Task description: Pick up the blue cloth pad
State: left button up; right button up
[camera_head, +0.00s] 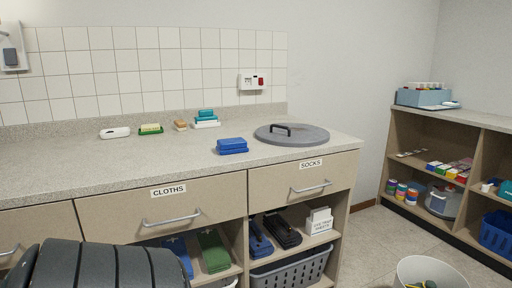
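A blue cloth pad (232,146) lies on the speckled grey counter (150,165), near its front edge and left of a round grey lid. It looks like a small folded stack. Nothing touches it from above. Other blue folded items lie in the open shelves below, one beside a green one (213,250) and one (259,240) beside a black one. Neither of my grippers shows in the head view.
The grey lid (308,137) with a black handle lies on the counter. Soaps and a white case (115,133) stand along the back. Drawers labelled CLOTHS (169,191) and SOCKS (311,163) are shut. A white bin (430,270) stands on the floor. The counter's left front is clear.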

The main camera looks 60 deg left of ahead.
aim_at(238, 145)
jog(key=i+l+u, duration=0.1)
jog(key=u, duration=0.3)
jog(key=i+l+u, duration=0.15)
jog(key=u, duration=0.2)
jog(key=i+l+u, duration=0.1)
jog(key=u, duration=0.3)
jog(key=l, duration=0.1)
